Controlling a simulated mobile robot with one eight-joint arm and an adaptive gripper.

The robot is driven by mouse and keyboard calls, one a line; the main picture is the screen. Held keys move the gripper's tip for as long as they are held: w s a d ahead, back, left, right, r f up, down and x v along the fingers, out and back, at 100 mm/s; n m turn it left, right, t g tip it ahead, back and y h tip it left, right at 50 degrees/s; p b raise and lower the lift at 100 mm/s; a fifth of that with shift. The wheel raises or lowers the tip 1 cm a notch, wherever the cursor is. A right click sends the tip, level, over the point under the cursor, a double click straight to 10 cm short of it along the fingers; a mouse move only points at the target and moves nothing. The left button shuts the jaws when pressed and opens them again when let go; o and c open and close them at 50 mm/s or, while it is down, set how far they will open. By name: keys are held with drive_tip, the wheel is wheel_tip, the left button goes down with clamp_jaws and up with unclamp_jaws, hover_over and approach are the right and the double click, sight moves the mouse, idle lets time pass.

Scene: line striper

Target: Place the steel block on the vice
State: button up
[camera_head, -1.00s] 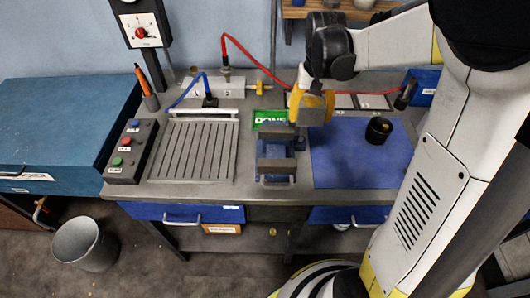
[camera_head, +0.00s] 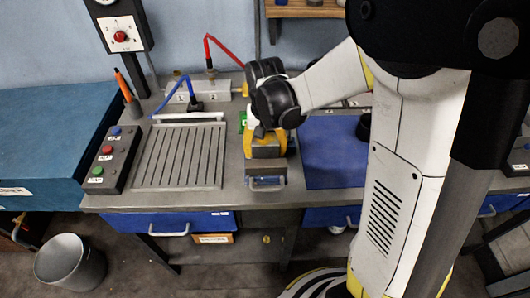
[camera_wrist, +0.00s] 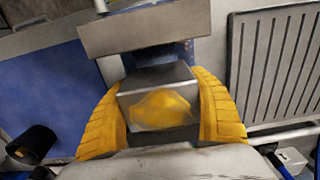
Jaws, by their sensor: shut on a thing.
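The steel block (camera_wrist: 158,78) is a grey block with a yellow tint on its facing side. It sits between the two yellow fingers of my gripper (camera_wrist: 160,112), which are shut on it. The vice, with a grey jaw plate (camera_wrist: 150,30) and blue body, lies just beyond the block in the wrist view. In the head view my gripper (camera_head: 267,142) is low over the vice (camera_head: 267,183) and hides its rear part. I cannot tell whether the block touches the vice.
A slotted plate (camera_head: 180,157) and a button box (camera_head: 112,157) lie left of the vice. A blue mat (camera_head: 335,150) lies to the right, with a black cup (camera_wrist: 32,143) on it. A green sign (camera_head: 242,121) stands behind, partly hidden.

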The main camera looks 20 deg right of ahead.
sight(265, 140)
drive_tip(key=shift+r, duration=0.1)
drive_tip(key=o, duration=1.4)
wheel_tip(265, 140, up, 12)
drive_tip(key=p, duration=0.3)
drive_tip(key=shift+s+p, duration=0.1)
drive_tip(key=shift+p, duration=0.25)
drive_tip(key=shift+s+r, duration=0.15)
drive_tip(key=shift+r, duration=0.1)
drive_tip(key=shift+s+r+n+t, duration=0.6)
drive_tip(key=shift+s+r+t, duration=0.45)
drive_tip(key=shift+s, duration=1)
drive_tip(key=shift+s+r+n+t, duration=0.6)
drive_tip(key=shift+s+t, duration=0.75)
drive_tip(key=shift+s, duration=0.7)
drive_tip(key=shift+s+r+n+t, duration=0.6)
drive_tip(key=shift+s+r+t, duration=0.45)
drive_tip(key=shift+s, duration=1)
